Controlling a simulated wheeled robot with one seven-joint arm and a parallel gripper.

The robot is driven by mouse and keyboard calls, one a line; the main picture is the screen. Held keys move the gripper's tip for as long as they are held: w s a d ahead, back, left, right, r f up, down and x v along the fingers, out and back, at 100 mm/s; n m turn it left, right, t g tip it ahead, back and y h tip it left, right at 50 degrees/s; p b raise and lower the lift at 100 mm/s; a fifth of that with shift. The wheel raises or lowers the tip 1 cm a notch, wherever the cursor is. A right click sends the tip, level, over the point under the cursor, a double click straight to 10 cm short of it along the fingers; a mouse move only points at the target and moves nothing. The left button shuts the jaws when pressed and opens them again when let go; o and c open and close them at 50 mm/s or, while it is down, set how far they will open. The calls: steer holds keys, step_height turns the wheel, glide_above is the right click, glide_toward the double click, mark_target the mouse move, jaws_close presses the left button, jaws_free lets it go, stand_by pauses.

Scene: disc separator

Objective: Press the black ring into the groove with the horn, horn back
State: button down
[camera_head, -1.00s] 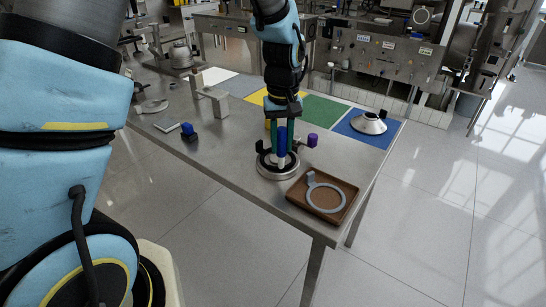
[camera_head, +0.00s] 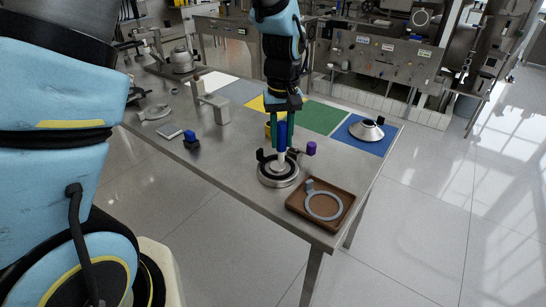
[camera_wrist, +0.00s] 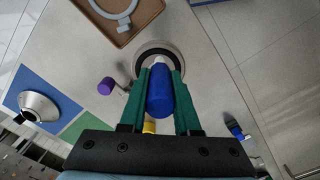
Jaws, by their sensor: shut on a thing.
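My gripper (camera_head: 279,146) has green fingers shut on the horn, a tool with a blue handle (camera_wrist: 160,92) and a white tip (camera_wrist: 160,61). It holds the horn upright above the round metal part (camera_head: 266,182) near the table's front edge. The black ring (camera_wrist: 148,57) shows as a dark band on top of this part, around the area below the tip. The fingers and horn hide some of it. I cannot tell whether the ring sits fully in the groove, or whether the tip touches anything.
A brown tray (camera_head: 293,203) with a grey ring-shaped plate (camera_head: 312,212) lies close on the right. A purple knob (camera_head: 311,148) stands beside the metal part. A metal cone (camera_head: 366,130) sits on the blue mat. A grey block (camera_head: 214,109) stands to the left.

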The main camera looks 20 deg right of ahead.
stand_by(0.4)
steer(key=w+d+p, duration=0.1)
steer(key=w+d, duration=0.1)
steer(key=w, duration=0.6)
steer(key=shift+w+d, duration=0.25)
steer(key=shift+w, duration=0.1)
steer(key=shift+f, duration=0.15)
steer(key=shift+f+b, duration=1.25)
steer(key=shift+f, duration=1.1)
steer(key=shift+r, duration=0.15)
steer(key=shift+r+p, duration=1.7)
steer(key=shift+r, duration=0.65)
